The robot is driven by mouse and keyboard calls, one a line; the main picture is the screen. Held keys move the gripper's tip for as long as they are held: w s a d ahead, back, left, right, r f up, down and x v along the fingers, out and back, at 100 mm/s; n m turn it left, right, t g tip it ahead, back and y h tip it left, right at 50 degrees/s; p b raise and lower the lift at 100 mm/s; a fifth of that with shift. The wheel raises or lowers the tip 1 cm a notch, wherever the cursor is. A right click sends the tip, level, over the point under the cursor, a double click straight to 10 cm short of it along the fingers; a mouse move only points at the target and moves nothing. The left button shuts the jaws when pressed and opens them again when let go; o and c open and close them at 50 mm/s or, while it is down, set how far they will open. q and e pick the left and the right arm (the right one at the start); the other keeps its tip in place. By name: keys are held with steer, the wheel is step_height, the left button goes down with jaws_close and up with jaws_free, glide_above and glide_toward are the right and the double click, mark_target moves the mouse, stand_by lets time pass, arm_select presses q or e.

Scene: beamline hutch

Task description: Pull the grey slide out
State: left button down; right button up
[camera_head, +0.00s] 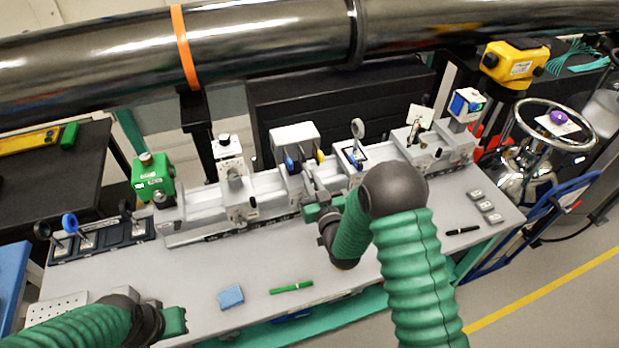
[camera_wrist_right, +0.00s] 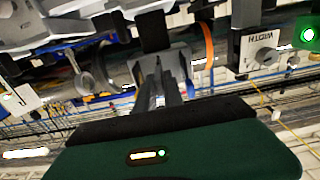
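My right gripper (camera_head: 311,176) reaches over the bench to the front of the rail, just below a light grey box (camera_head: 294,135) with a blue and a yellow knob. In the right wrist view its two dark fingers (camera_wrist_right: 160,84) lie close together and meet a grey block (camera_wrist_right: 178,58). I cannot tell whether they are clamped on it, nor surely whether this block is the grey slide. My own arm covers part of the rail. My left gripper (camera_head: 175,321) is low at the bench's front left, away from the rail; its fingers are not clear.
The long rail (camera_head: 275,183) carries several mounts, including a round mirror (camera_head: 357,129). A green box (camera_head: 153,178) stands at its left end. A blue block (camera_head: 230,297), a green pen (camera_head: 291,288) and a black pen (camera_head: 462,230) lie on the bench. A large pipe (camera_head: 270,40) crosses behind.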

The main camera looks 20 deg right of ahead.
steer(key=o, duration=0.4)
steer(key=s+p, duration=0.3)
steer(key=s, duration=1.3)
steer(key=shift+s+d, duration=0.4)
steer(key=shift+d, duration=0.05)
steer(key=shift+w+a+f, duration=0.1)
steer(key=shift+a, duration=0.1)
step_height(320, 180, down, 6)
steer(key=n+g+b, duration=0.2)
steer(key=g, duration=0.6)
steer(key=s+r+m+g+b, duration=0.2)
steer(key=s+g, duration=0.5)
steer(key=s, duration=0.6)
steer(key=shift+r+h, duration=0.3)
steer(key=shift+r, duration=0.05)
